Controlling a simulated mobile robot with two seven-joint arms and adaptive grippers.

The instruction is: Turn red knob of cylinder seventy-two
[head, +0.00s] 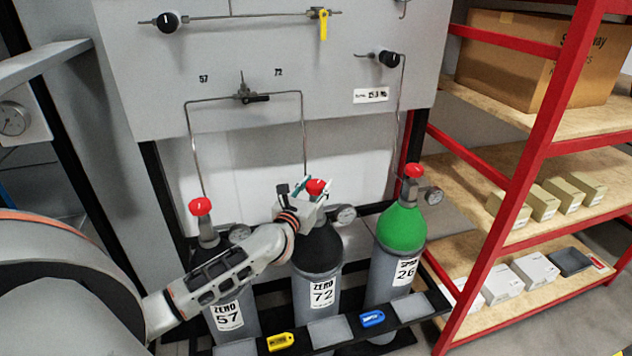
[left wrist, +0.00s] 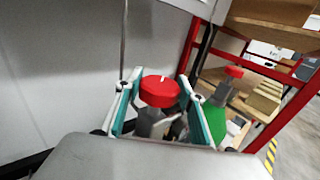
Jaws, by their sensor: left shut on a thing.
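Cylinder seventy-two (head: 321,292) stands in the middle of the rack, grey with a dark shoulder and a "ZERO 72" label. Its red knob (head: 317,187) sits on top of the valve. My left gripper (head: 304,189) reaches in from the left and is at this knob. In the left wrist view the red knob (left wrist: 160,91) has a white mark on top and lies between the teal-lined fingers of my left gripper (left wrist: 160,105). The fingers are shut on it, one on each side. My right gripper is not in view.
Cylinder 57 (head: 229,316) stands on the left and green-topped cylinder 26 (head: 401,228) on the right, both with red knobs. A grey panel (head: 330,60) with pipes and valves is behind. A red shelf (head: 530,150) with boxes stands at right.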

